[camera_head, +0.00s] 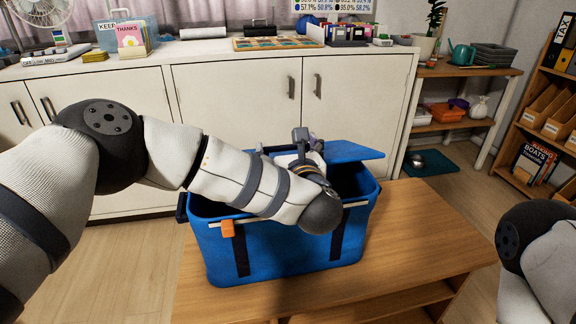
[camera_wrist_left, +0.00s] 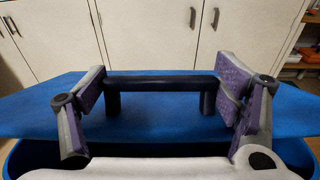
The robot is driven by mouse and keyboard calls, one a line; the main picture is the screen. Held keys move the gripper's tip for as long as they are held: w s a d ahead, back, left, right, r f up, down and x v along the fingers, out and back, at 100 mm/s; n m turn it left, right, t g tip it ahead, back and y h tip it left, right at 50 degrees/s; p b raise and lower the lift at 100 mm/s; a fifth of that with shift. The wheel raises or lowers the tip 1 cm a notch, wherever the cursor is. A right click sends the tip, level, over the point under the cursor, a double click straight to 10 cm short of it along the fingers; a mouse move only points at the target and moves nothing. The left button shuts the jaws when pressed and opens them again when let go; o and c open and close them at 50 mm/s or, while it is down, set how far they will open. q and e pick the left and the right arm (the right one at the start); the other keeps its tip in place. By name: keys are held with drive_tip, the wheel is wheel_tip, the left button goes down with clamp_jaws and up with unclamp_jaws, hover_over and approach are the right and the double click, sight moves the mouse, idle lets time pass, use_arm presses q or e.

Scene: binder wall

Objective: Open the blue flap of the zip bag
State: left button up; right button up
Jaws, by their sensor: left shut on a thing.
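The blue zip bag (camera_head: 290,258) stands on a wooden table, with dark straps and an orange tab on its front. Its blue flap (camera_head: 352,151) is tilted up at the back, and a dark opening shows beneath it at the right. My left arm reaches across the bag and hides part of the opening. My left gripper (camera_wrist_left: 162,83) is shut on the flap's dark handle (camera_wrist_left: 160,87), one finger at each end of it. The blue flap also fills the middle of the left wrist view (camera_wrist_left: 60,105). My right gripper is out of view; only part of my right arm shows.
A white cabinet (camera_head: 235,105) stands behind the bag, with items on its top. A wooden shelf unit with books and binders (camera_head: 545,150) stands at the right. The wooden tabletop (camera_head: 425,220) is clear to the right of the bag.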

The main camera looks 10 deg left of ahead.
use_arm(q)
drive_tip(key=shift+g+h, duration=0.3)
drive_tip(key=shift+g, duration=0.6)
drive_tip(key=r, duration=0.1)
drive_tip(key=w+r, duration=0.2)
drive_tip(key=shift+a+r, duration=0.35)
drive_tip(key=shift+r, duration=0.05)
drive_tip(key=shift+w+a+r+g+p, duration=0.2)
drive_tip(key=shift+w+r+g+p, duration=0.1)
drive_tip(key=shift+w+r+g, duration=0.35)
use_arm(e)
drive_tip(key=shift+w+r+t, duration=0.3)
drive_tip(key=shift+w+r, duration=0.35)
use_arm(q)
drive_tip(key=shift+w+f, duration=0.1)
drive_tip(key=shift+f, duration=0.05)
drive_tip(key=o, duration=1.6)
drive_tip(key=shift+f, duration=0.1)
drive_tip(key=v, duration=1.2)
drive_tip(key=shift+a, duration=0.1)
